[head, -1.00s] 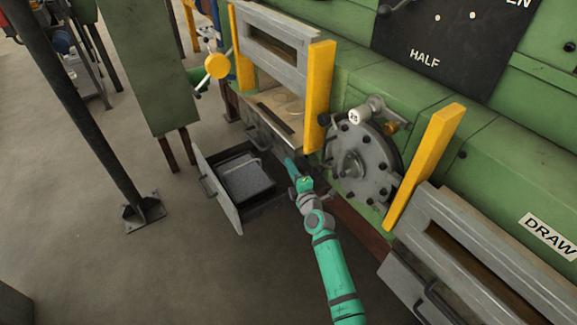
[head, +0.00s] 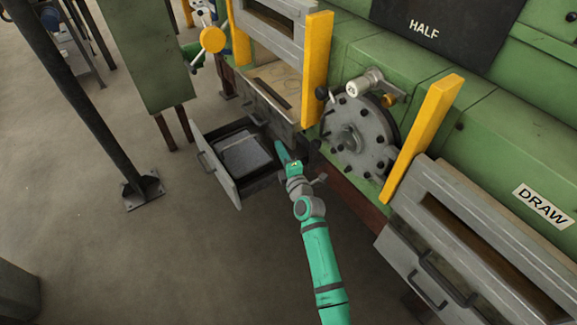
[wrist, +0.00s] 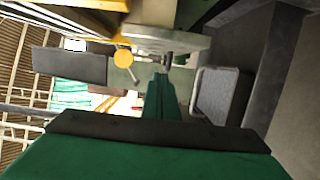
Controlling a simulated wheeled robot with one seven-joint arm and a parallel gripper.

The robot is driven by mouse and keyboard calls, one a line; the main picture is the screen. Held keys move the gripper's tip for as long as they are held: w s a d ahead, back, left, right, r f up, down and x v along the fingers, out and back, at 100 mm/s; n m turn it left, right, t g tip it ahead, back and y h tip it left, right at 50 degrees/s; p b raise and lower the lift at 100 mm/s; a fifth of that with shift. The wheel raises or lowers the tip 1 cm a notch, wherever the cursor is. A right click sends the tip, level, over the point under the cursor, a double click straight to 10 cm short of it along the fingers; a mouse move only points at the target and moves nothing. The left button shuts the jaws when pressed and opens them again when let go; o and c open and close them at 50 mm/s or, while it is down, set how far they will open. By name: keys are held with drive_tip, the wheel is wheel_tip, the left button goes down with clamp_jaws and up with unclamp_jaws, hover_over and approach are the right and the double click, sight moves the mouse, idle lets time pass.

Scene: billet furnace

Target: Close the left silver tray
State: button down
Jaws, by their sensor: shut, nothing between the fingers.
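The left silver tray (head: 213,172) is a drawer low under the furnace, at the left of the head view. It is pulled open, with its pale front panel and handle standing out from the machine. A grey block-like insert (head: 246,154) lies in it. My gripper (head: 281,149) is shut and empty, near the tray's right side by the machine. I cannot tell whether it touches the tray. In the wrist view my gripper (wrist: 162,82) points away, with the tray (wrist: 241,98) and its grey insert (wrist: 215,95) just right of it.
A round bolted hatch (head: 357,138) and yellow guide posts (head: 317,68) are on the green furnace face. Another grey door with a handle (head: 447,280) is at the lower right. A dark pole (head: 80,100) stands at the left. The floor before the tray is clear.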

drive_tip(key=shift+v, duration=3.9)
drive_tip(key=s+a+r+m+t+h, duration=0.25)
drive_tip(key=a+r+m, duration=0.25)
drive_tip(key=a+m, duration=0.25)
drive_tip(key=s+a+f+m+h, duration=0.2)
drive_tip(key=s+a+m+h, duration=0.15)
drive_tip(key=s+m, duration=0.5)
drive_tip(key=s+d+f+m+g+h, duration=0.1)
drive_tip(key=s+f+m, duration=0.25)
drive_tip(key=s, duration=0.85)
drive_tip(key=s+d+f+m+g+h, duration=0.1)
drive_tip(key=s+f+m+g, duration=0.2)
drive_tip(key=s, duration=0.8)
drive_tip(key=s+d+r+y, duration=0.1)
drive_tip(key=s+d, duration=0.3)
drive_tip(key=s, duration=0.4)
drive_tip(key=s+d+r, duration=0.2)
drive_tip(key=s+d, duration=0.2)
drive_tip(key=s, duration=0.4)
drive_tip(key=shift+y, duration=0.4)
drive_tip(key=shift+s+n, duration=0.15)
drive_tip(key=shift+n, duration=0.1)
